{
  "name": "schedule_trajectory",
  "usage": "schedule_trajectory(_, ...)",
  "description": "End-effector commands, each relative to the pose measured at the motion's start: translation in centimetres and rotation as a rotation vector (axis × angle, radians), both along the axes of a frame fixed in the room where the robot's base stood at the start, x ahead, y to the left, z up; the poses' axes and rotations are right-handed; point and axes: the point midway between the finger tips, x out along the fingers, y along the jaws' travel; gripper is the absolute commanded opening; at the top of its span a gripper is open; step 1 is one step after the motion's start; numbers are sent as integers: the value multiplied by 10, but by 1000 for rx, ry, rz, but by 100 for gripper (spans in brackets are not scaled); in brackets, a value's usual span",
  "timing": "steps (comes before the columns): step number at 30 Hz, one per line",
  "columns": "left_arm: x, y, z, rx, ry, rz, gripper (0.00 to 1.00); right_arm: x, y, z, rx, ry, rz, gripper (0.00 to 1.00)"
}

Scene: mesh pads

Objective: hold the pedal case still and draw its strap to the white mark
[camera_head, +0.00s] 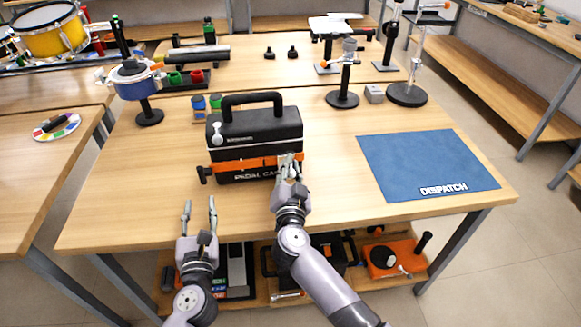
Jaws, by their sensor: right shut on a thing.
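The black pedal case (262,122) stands upright on the wooden table, with its handle on top and "PEDAL CASE" lettering low on its front. An orange strap (240,166) runs across the front. My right gripper (290,160) is shut on the strap near the case's right front side; its fingers hide that part. My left gripper (200,204) is open and empty, in front of and below the case's left side, apart from it. A small round white spot (217,140) shows on the case's left front; I cannot tell whether it is the white mark.
A blue DISPATCH mat (425,166) lies on the right of the table (130,200). Black stands (342,98) stand behind right, and a blue-topped stand (149,116) behind left. The table in front left is clear.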

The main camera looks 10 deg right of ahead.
Motion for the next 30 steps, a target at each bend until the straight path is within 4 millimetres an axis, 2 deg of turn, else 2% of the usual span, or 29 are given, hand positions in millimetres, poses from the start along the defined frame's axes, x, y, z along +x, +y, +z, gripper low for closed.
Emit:
schedule_trajectory(25,0,0,4,0,0,0,33,-1,0,-11,0,10,1,0)
schedule_trajectory(30,0,0,4,0,0,0,44,-1,1,-12,1,13,2,0)
